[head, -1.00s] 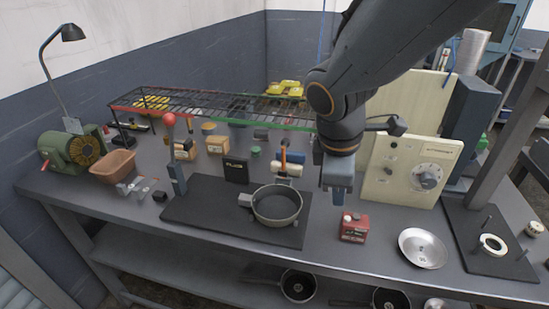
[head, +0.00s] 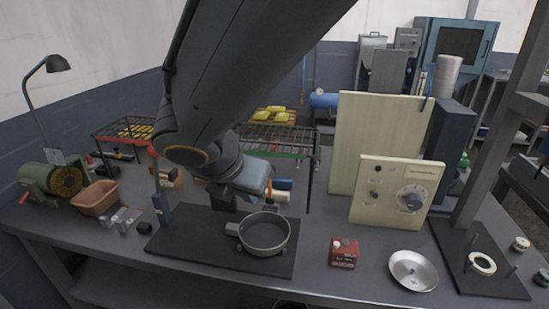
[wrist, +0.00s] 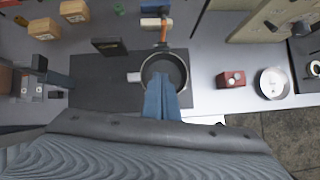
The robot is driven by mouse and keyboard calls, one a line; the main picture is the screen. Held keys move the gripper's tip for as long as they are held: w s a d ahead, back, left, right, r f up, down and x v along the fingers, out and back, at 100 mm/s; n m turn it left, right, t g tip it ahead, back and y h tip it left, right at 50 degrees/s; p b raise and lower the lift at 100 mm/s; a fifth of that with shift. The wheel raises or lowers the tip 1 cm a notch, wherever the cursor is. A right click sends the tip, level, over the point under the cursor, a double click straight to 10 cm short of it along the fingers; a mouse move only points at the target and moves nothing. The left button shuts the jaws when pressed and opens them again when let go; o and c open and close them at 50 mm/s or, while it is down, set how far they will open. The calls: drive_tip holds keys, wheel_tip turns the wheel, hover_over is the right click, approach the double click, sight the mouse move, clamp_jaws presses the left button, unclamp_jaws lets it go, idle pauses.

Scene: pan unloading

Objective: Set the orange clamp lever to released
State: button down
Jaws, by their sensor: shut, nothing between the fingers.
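The orange clamp lever (head: 269,190) stands roughly upright behind the pan in the head view, close to the end of my gripper. In the wrist view the orange lever (wrist: 164,32) lies beyond the pan's far rim, ahead of my fingertips. The grey pan (head: 289,240) sits on a dark base plate (head: 190,245); the pan also shows in the wrist view (wrist: 146,66). My gripper (wrist: 161,78) is shut and empty, its fingers over the pan in that view. In the head view my gripper (head: 258,178) is partly hidden by my arm. I cannot see any contact with the lever.
A post with a red ball knob (head: 153,150) stands at the plate's left. A wire rack (head: 285,138) is behind. A red box (head: 344,252), a shallow metal dish (head: 413,270) and a cream dial panel (head: 390,195) stand to the right.

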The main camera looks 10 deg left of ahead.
sight(271, 187)
drive_tip(key=w+d+f+p, duration=0.1)
drive_tip(key=w+f, duration=0.1)
drive_tip(key=w, duration=0.4)
drive_tip(key=shift+w+d+f+p, duration=0.15)
drive_tip(key=shift+d+f+p, duration=0.1)
drive_tip(key=shift+p, duration=0.15)
drive_tip(key=w+p, duration=0.1)
drive_tip(key=w+r+p, duration=0.1)
drive_tip(key=w+p, duration=0.1)
drive_tip(key=shift+w+d+r, duration=0.15)
drive_tip(key=shift+w+r, duration=0.2)
drive_tip(key=shift+s+f, duration=0.1)
